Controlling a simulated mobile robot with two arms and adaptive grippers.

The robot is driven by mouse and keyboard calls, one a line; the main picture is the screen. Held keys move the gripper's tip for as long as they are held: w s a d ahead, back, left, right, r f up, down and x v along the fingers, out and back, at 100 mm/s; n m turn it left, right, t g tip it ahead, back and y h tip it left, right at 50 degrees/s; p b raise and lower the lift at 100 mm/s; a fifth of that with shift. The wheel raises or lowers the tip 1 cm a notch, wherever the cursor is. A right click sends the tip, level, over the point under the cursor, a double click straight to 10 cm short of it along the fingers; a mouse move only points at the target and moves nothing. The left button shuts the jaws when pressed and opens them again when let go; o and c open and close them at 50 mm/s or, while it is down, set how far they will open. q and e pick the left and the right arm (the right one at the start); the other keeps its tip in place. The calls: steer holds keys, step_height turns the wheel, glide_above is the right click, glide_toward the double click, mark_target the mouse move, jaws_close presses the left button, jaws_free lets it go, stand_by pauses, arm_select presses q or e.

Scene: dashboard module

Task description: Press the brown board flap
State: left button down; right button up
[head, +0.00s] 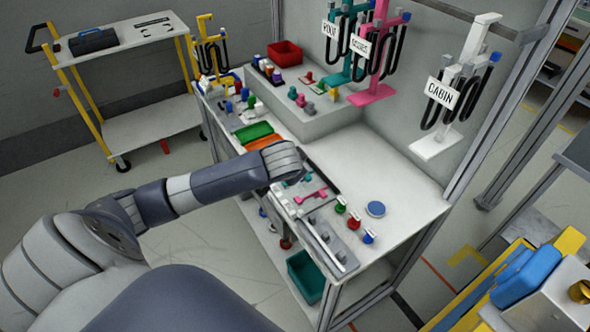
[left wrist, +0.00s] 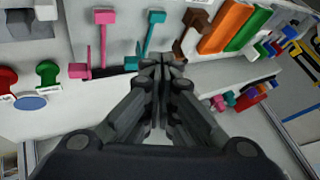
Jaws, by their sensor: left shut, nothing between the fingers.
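The brown flap (left wrist: 188,40) shows in the left wrist view on the pale board, between a teal flap (left wrist: 150,35) and an orange piece (left wrist: 226,27). My left gripper (left wrist: 161,62) is shut and empty. In the picture its fingertips lie just below the teal flap and left of the brown flap; I cannot tell whether they touch anything. In the head view my left wrist covers the brown flap and the fingers. My right gripper is not in view.
A pink flap (head: 311,196) sits on the board beside my wrist. A green piece (head: 253,131) lies farther along. Red and green knobs and a blue disc (head: 375,209) stand to the right. A raised grey block with a red bin (head: 285,53) is behind. The white tabletop (head: 385,172) has clear room.

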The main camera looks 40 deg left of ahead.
arm_select(q)
steer(key=x, duration=0.7)
steer(key=shift+w+f+p, duration=0.1)
steer(key=shift+w+p, duration=0.1)
steer(key=shift+p, duration=0.1)
steer(key=shift+w+a+f, duration=0.3)
steer(key=shift+w+f, duration=0.05)
steer(key=shift+f, duration=0.25)
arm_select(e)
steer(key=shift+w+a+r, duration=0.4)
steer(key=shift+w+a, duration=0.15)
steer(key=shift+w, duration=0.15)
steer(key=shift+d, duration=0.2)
arm_select(q)
steer(key=shift+w, duration=0.15)
